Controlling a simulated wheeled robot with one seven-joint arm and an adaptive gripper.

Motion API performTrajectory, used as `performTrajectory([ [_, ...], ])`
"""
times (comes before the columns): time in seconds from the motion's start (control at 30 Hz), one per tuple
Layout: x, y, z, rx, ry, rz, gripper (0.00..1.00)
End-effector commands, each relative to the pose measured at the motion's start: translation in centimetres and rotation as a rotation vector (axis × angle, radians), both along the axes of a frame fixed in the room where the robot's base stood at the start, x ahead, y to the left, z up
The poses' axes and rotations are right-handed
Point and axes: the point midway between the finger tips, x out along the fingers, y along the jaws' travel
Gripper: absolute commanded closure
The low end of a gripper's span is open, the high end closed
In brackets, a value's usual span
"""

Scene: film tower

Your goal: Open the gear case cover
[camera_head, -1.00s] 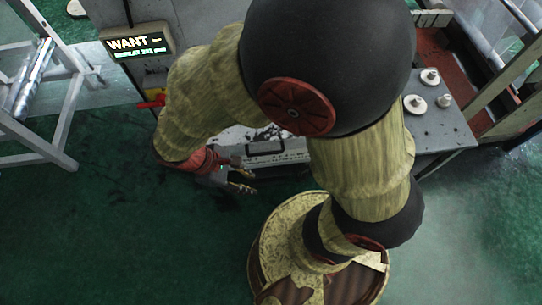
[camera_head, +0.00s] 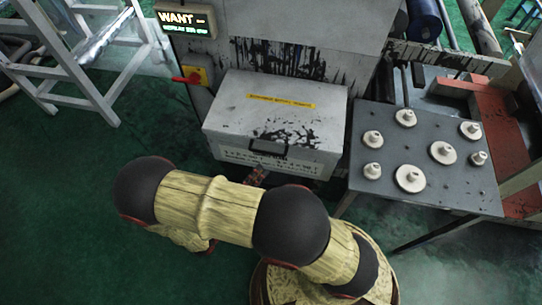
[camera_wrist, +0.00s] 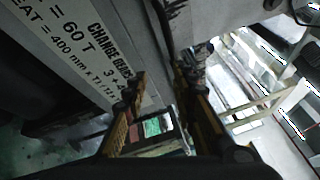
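The gear case (camera_head: 225,140) is a grey box with a flat cover (camera_head: 310,94) that lies shut on top. The cover has a yellow label strip and black stains. A dark handle (camera_head: 268,147) sits at its front edge, above a white lettered plate. My gripper (camera_head: 257,177) is mostly hidden by my arm in the head view, low at the case front, just below the handle. In the wrist view my gripper (camera_wrist: 160,88) has its two fingers apart, with the lettered plate (camera_wrist: 88,50) close on the left. I cannot tell whether a finger touches the handle.
A grey table (camera_head: 430,185) with several pale gears stands right of the case. A red switch (camera_head: 188,78) and a lit display (camera_head: 186,20) are on the machine at left. A white frame (camera_head: 85,75) stands far left. Green floor is clear at lower left.

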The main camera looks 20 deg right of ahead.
Motion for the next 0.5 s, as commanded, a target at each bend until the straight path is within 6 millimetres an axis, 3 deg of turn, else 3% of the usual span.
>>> performTrajectory([
  [0.1,1.3,1.1,1.3,-0.099,0.078,0.035,0.73],
  [0.27,1.4,1.2,2.1,-0.175,0.155,0.024,0.73],
  [0.5,2.4,-0.7,2.3,-0.18,0.17,0.017,0.73],
])
